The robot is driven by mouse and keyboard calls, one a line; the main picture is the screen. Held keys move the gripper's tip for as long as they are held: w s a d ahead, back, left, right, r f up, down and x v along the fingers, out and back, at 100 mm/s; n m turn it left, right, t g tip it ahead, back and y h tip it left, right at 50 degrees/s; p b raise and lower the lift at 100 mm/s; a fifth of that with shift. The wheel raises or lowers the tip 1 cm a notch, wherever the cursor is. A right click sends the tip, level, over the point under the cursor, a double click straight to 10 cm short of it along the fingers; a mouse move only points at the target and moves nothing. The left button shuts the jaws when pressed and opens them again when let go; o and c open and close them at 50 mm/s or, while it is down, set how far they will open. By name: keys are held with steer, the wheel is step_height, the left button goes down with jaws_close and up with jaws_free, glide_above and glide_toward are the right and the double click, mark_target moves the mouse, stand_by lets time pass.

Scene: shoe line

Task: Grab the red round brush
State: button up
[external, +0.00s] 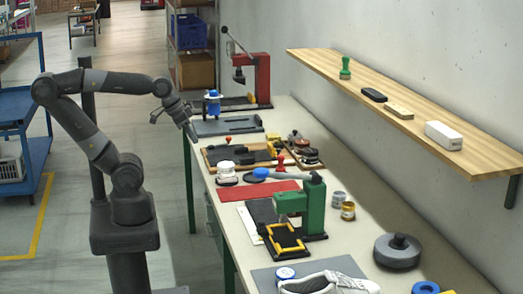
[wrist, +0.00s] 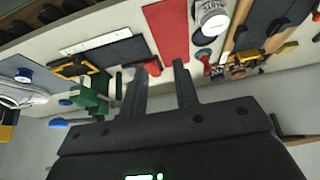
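The red round brush (external: 281,163) stands on the bench, handle up, just beyond the red mat and beside the wooden tray. In the wrist view a small red shape that looks like it (wrist: 205,53) shows right of the fingers, near the blue-topped brush. My gripper (external: 190,132) hangs above the near-left edge of the bench, to the left of the brush and well apart from it. In the wrist view my gripper (wrist: 166,66) has its two fingers spread with nothing between them.
A red mat (external: 258,191), a white-lidded jar (external: 227,172), a blue-topped black brush (external: 258,175) and a wooden tray (external: 215,158) crowd the brush. A green press (external: 312,207) stands nearer. A wooden shelf (external: 425,130) holding a green-handled brush (external: 345,68) overhangs the wall side.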

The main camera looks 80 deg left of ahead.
steer(key=o, duration=0.5)
steer(key=n+g+y, duration=0.1)
steer(key=n+y, duration=0.4)
steer(key=n, duration=0.4)
glide_above(282, 163)
steer(key=s+d, duration=0.1)
steer(key=s, duration=0.3)
step_height(282, 163, down, 12)
steer(key=r, duration=0.1)
steer(key=x, duration=0.6)
steer(key=shift+d+f, duration=0.1)
steer(key=shift+d, duration=0.3)
steer(key=x, duration=0.4)
steer(key=shift+w+d+f, duration=0.15)
steer(key=shift+d, duration=0.25)
steer(key=shift+w+a+f, duration=0.25)
steer(key=shift+f, duration=0.25)
